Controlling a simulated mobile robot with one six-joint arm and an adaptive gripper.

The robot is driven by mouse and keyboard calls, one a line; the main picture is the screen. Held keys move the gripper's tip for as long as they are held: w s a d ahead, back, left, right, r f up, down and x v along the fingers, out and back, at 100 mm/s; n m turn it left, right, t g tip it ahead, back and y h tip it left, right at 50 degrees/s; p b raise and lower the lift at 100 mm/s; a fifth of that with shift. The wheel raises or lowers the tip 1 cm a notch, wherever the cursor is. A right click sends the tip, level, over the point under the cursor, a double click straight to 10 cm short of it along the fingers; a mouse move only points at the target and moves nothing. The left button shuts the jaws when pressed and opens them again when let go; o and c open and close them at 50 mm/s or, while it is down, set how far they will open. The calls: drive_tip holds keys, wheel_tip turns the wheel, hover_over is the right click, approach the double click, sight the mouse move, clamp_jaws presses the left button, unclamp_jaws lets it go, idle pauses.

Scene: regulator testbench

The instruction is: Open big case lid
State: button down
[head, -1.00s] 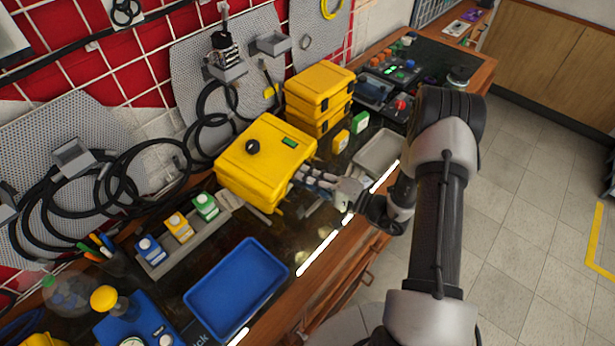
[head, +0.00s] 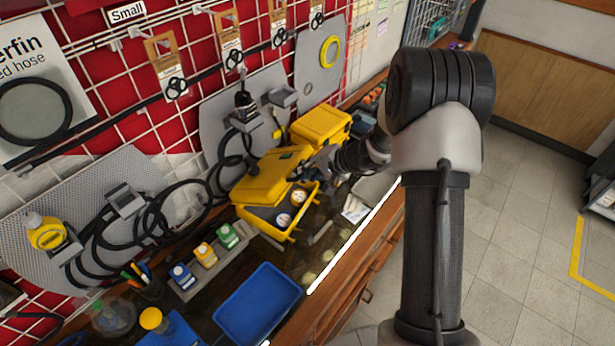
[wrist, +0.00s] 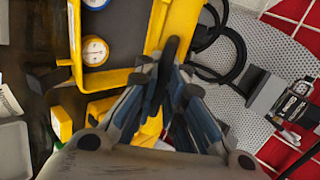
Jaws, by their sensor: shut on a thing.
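The big yellow case (head: 270,225) stands on the bench with its lid (head: 268,178) raised and tilted back toward the wall. Two round white-faced gauges show inside the case, and one gauge (wrist: 95,51) is clear in the wrist view. My gripper (head: 322,160) is at the right edge of the lid in the head view. The exact contact is partly hidden by the fingers.
A stacked yellow case (head: 320,124) stands just behind my gripper. Black hoses (head: 160,205) hang on grey panels behind the lid.

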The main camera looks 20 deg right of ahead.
drive_tip(key=w+a+r+p, duration=0.1)
drive_tip(key=w+a+r+g+h+p, duration=0.1)
drive_tip(key=r+p, duration=0.1)
drive_tip(key=w+a+r+h+p, duration=0.1)
drive_tip(key=r+p, duration=0.1)
drive_tip(key=shift+a+r+g, duration=0.1)
drive_tip(key=shift+r+g, duration=0.1)
drive_tip(key=shift+g, duration=0.2)
drive_tip(key=w+a+r+p, duration=0.2)
drive_tip(key=w+a+r, duration=0.1)
drive_tip(key=w+a, duration=0.2)
drive_tip(key=shift+r+p, duration=0.2)
drive_tip(key=shift+p, duration=0.2)
drive_tip(key=shift+a, duration=0.1)
drive_tip(key=c, duration=2)
unclamp_jaws()
drive_tip(key=shift+s, duration=0.1)
